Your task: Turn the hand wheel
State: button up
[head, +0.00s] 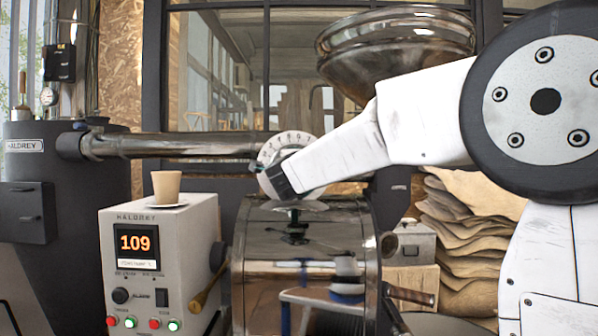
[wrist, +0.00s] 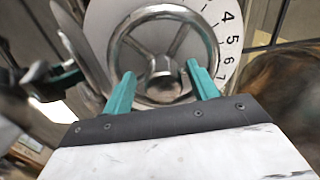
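The hand wheel (wrist: 164,84) is a silver ring with spokes and a round hub, in front of a white numbered dial (wrist: 228,42) in the wrist view. My gripper (wrist: 160,70) has its two teal fingers apart, one on each side of the hub, with the tips over the lower part of the wheel. I cannot tell whether the fingers touch it. In the head view the dial (head: 291,143) shows above the roaster drum, and my gripper's dark end hides most of the wheel.
A steel pipe (head: 185,145) runs left from the dial area. A glossy hopper (head: 395,45) stands above right. The roaster body (head: 300,250) lies below the arm. A control box (head: 160,230) reading 109 carries a paper cup (head: 166,185). Sacks (head: 465,240) are stacked at right.

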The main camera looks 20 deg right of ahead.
jog(key=shift+r, duration=0.1)
jog(key=shift+s+a, duration=0.15)
jog(key=v, duration=0.7)
jog(key=shift+s, duration=0.2)
jog(key=shift+a, duration=0.1)
